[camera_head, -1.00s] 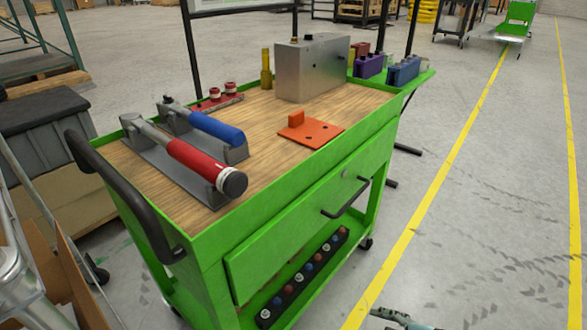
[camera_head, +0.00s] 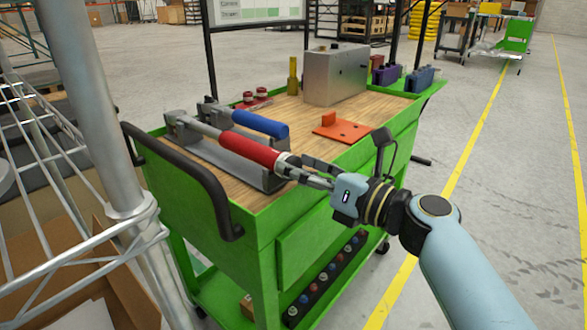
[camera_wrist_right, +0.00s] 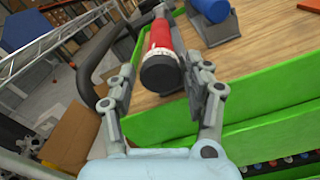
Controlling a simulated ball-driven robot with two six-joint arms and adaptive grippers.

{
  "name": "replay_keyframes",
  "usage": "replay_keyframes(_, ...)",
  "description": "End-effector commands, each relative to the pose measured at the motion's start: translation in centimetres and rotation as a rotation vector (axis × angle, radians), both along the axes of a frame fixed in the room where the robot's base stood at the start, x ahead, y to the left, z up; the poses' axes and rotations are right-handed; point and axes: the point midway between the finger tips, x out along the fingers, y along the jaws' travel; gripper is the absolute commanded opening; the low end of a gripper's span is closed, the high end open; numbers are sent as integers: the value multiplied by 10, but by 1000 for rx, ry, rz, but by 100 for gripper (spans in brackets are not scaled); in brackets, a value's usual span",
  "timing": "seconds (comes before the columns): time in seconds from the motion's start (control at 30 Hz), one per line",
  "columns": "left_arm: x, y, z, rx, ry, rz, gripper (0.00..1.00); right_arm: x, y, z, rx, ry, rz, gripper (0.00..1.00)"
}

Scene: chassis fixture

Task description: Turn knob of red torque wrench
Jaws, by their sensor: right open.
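The red torque wrench (camera_head: 247,149) lies in a grey holder on the wooden top of the green cart, its handle end toward me. Its dark end knob shows in the right wrist view (camera_wrist_right: 160,73), between the fingers. In the head view the knob is largely hidden by my right gripper (camera_head: 303,172). My right gripper (camera_wrist_right: 160,95) is open, with one finger on each side of the handle end; I cannot tell whether either touches it. The blue torque wrench (camera_head: 260,124) lies behind the red one. My left gripper is not in view.
The green cart (camera_head: 262,218) has a raised rim and a black handle (camera_head: 190,172). An orange plate (camera_head: 342,131) and a metal box (camera_head: 335,75) sit on top. A wire rack (camera_head: 60,150) stands at left. Open floor lies right.

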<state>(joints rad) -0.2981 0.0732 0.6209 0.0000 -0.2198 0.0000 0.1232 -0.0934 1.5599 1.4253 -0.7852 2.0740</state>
Motion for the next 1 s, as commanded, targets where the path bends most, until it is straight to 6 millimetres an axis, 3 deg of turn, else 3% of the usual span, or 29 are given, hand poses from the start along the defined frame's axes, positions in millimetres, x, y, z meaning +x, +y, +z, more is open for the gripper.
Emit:
replay_keyframes(0.43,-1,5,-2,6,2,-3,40,11,11,0,-2,0,0,52)
replay_keyframes(0.77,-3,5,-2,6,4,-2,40,11,11,0,-2,0,0,10)
replay_keyframes(1.0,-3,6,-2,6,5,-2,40,11,11,-1,-16,-13,0,9)
